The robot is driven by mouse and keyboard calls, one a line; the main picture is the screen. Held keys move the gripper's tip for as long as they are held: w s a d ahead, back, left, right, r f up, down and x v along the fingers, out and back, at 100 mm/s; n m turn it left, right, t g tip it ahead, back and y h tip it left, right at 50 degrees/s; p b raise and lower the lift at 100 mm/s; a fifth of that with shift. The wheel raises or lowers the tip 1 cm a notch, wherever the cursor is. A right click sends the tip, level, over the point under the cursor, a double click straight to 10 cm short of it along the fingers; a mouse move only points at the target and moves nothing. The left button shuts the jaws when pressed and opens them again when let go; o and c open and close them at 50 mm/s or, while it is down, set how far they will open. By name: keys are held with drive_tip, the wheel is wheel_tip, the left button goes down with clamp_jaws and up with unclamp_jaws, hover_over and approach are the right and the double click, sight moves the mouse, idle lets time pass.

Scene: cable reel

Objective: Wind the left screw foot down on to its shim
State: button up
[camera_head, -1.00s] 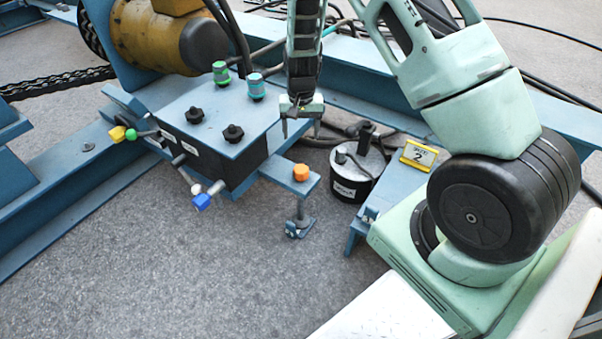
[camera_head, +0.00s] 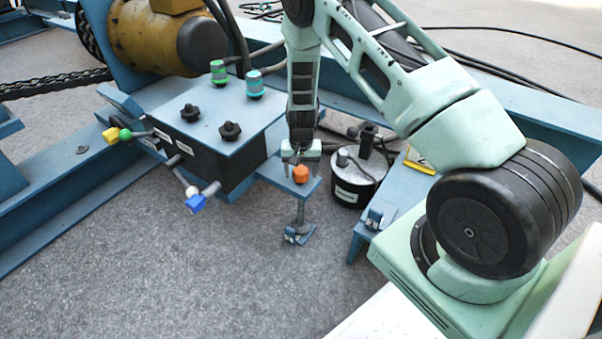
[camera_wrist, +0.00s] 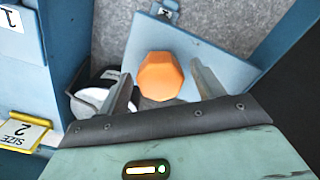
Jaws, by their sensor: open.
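The left screw foot has an orange faceted head (camera_head: 300,174) on top of a blue bracket plate (camera_head: 272,172). Its grey stem (camera_head: 300,212) runs down below the plate to a small blue foot piece (camera_head: 299,235) near the floor. I cannot tell the shim from this foot piece, or whether there is a gap. My gripper (camera_head: 301,160) points down just above and behind the orange head. In the wrist view the orange head (camera_wrist: 161,76) shows between the two spread fingers of my gripper (camera_wrist: 164,88), which are open and hold nothing.
A black box with a blue top (camera_head: 215,125) and knobs stands left of the bracket. A black-and-white round canister (camera_head: 357,182) stands close on the right. A blue beam with a yellow size tag (camera_head: 420,162) is farther right. Bare floor lies in front.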

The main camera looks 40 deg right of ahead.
drive_tip(key=c, duration=0.9)
drive_tip(key=shift+r+m+p, duration=0.1)
drive_tip(key=shift+m+p, duration=0.2)
drive_tip(key=shift+p, duration=0.1)
drive_tip(key=shift+r+m+p, duration=0.1)
drive_tip(key=shift+m+p, duration=0.9)
drive_tip(key=m+p, duration=0.2)
drive_tip(key=shift+m, duration=0.3)
drive_tip(key=m+p, duration=0.1)
drive_tip(key=m, duration=0.2)
drive_tip(key=m+p, duration=0.2)
drive_tip(key=shift+f+m, duration=0.2)
drive_tip(key=shift+m, duration=0.2)
